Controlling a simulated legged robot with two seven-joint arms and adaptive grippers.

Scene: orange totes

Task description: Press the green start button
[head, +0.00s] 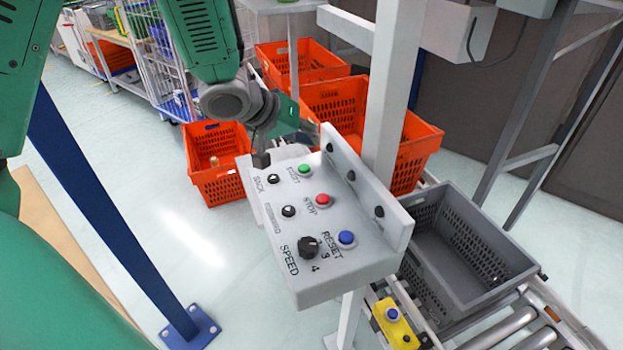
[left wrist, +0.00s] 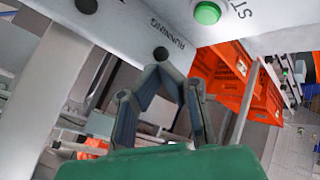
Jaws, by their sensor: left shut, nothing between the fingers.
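The green start button (head: 305,170) is on the far end of the grey-white control panel (head: 345,268), beside its START label. It also shows at the top of the left wrist view (left wrist: 207,13). My left gripper (head: 261,159) is shut and empty at the panel's far left corner, left of the green button and apart from it. In the left wrist view the gripper's dark fingers (left wrist: 160,75) are below and left of the button, near the RUNNING label. My right gripper is not in view.
The panel also holds a red stop button (head: 323,200), a blue reset button (head: 347,238) and a black speed knob (head: 308,247). A white post (head: 397,90) stands behind it. Orange totes (head: 216,185) are beyond, and a grey tote (head: 470,290) sits at right on rollers.

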